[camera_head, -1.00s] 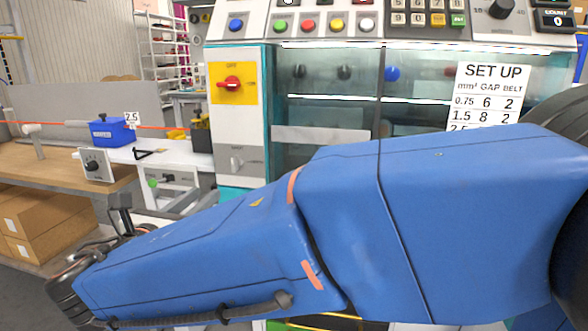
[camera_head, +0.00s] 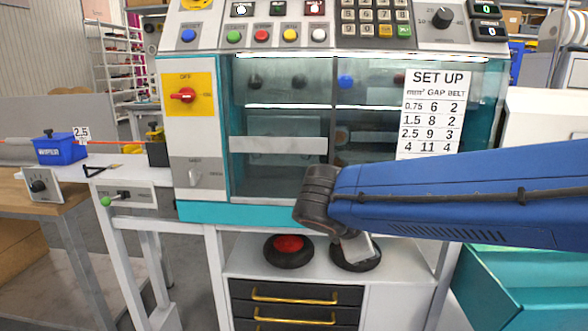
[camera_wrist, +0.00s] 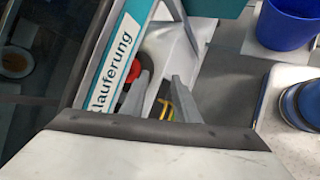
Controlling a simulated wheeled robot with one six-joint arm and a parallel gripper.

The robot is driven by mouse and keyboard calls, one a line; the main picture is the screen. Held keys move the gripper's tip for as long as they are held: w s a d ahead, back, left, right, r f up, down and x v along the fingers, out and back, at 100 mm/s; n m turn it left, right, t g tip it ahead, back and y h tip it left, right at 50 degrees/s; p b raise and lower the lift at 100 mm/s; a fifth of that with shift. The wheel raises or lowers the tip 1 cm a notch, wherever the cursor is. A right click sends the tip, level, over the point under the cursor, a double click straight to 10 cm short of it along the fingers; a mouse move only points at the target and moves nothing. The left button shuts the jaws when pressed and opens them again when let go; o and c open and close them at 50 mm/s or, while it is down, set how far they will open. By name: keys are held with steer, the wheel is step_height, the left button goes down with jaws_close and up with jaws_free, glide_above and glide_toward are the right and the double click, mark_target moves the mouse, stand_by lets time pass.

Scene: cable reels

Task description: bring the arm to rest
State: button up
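My blue arm (camera_head: 450,185) reaches in from the right in the head view. Its dark wrist joint (camera_head: 318,200) hangs in front of the lower part of the machine. A pale grey piece at the arm's end shows below the joint, over one of the black reels; the fingers cannot be made out there. In the wrist view my gripper (camera_wrist: 161,78) has two grey fingers set apart, with nothing between them. Past the fingers are a red-centred disc (camera_wrist: 130,73) and yellow handles.
The machine's teal-framed front (camera_head: 270,212) stands close behind the wrist. Below it, a red-centred black reel (camera_head: 289,250) and another black reel (camera_head: 352,262) rest on a white cabinet top with drawers (camera_head: 295,305). A teal bin (camera_head: 520,290) is at right. A blue cup (camera_wrist: 285,25) shows in the wrist view.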

steer(key=s+d+f+m+y, duration=0.2)
steer(key=s+d+f+m, duration=0.1)
steer(key=s+m, duration=0.3)
steer(key=s+d+f+m+g+y, duration=0.1)
steer(key=s+d+f+m+y, duration=0.1)
steer(key=s+d+m, duration=0.3)
steer(key=s+d+f+m+g+y, duration=0.1)
steer(key=s+d+f+m+y, duration=0.1)
steer(key=s+d+f+m, duration=0.2)
steer(key=shift+s+d+f+m, duration=0.25)
steer(key=shift+s+f+m, duration=0.05)
steer(key=shift+s+m, duration=1.3)
steer(key=shift+w, duration=0.1)
steer(key=shift+c, duration=0.3)
